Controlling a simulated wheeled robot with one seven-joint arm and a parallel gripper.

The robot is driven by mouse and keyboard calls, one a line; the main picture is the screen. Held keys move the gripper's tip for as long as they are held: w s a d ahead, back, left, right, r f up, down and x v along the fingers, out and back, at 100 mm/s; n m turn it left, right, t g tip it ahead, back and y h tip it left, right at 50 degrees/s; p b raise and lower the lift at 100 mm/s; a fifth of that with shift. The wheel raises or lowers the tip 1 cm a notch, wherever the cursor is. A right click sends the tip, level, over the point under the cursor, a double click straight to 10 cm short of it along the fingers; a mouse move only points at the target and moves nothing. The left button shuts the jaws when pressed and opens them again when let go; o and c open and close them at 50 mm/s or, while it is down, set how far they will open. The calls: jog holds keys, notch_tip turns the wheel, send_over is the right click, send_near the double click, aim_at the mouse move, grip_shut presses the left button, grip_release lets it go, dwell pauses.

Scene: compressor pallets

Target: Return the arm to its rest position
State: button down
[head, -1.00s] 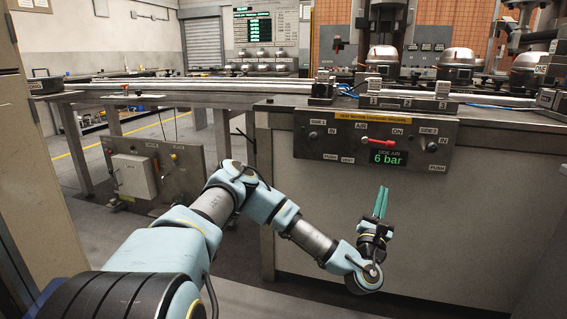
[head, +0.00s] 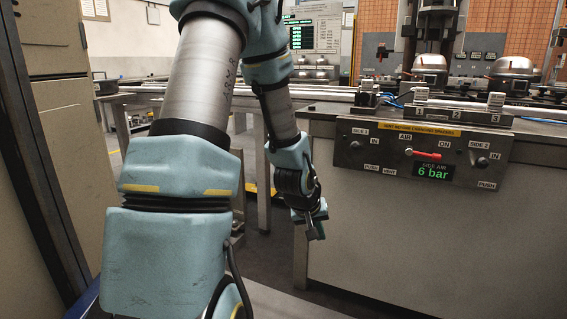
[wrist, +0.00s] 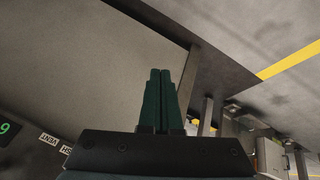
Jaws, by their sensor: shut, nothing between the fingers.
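My arm is folded up close to the head camera and fills the left middle of the head view. My gripper (head: 316,232) hangs at the end of the forearm, pointing down, left of the workbench front (head: 400,235) and apart from it. In the wrist view my gripper (wrist: 160,75) shows two green fingers side by side, shut with nothing between them. Bench front and floor lie beyond the fingertips.
The control panel (head: 425,158) with a red air lever (head: 423,155) and a "6 bar" display (head: 433,172) is right of my arm. A tall cabinet (head: 75,130) stands close on the left. Metal domes (head: 515,68) sit on the bench. Floor (wrist: 245,35) with a yellow line shows in the wrist view.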

jog(key=s+a+r+g+y, duration=0.1)
jog(key=s+a+r+y, duration=0.1)
jog(key=s+a+r, duration=0.35)
jog(key=s+a+r+g+y, duration=0.1)
jog(key=s+a+r+g, duration=0.15)
jog(key=s+a, duration=0.55)
notch_tip(320, 180, up, 32)
jog(key=w+a+p, duration=0.2)
jog(key=p, duration=2.9)
jog(key=shift+a+f, duration=0.15)
jog(key=shift+a, duration=0.05)
jog(key=shift+t, duration=0.25)
